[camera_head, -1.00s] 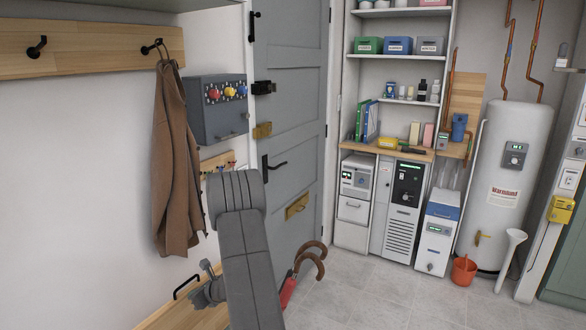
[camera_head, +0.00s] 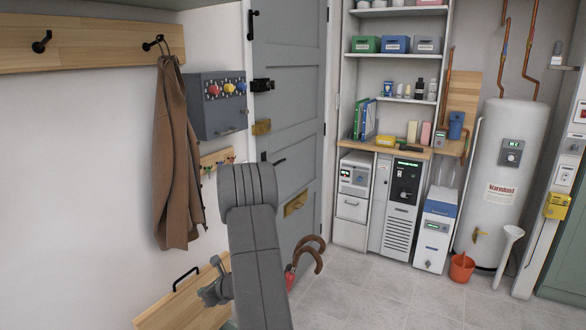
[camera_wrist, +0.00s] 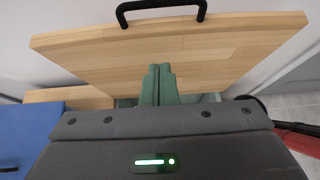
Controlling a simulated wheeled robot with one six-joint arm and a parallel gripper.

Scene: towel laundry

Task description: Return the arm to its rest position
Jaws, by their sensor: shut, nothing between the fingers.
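My gripper (camera_wrist: 158,85) shows in the wrist view as two green fingers pressed together with nothing between them. The fingers overlap a wooden panel with a black handle (camera_wrist: 160,8); I cannot tell whether they touch it. In the head view, my grey arm rises at the lower centre, in front of the door. The same wooden panel (camera_head: 175,308) is at the lower left, beside the arm, and looks tilted. My fingertips cannot be made out in the head view.
A brown coat (camera_head: 175,160) hangs from a hook left of the arm. A grey box with coloured knobs (camera_head: 217,108) is on the wall behind it. Umbrellas with curved handles (camera_head: 312,255) stand close right of the arm.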

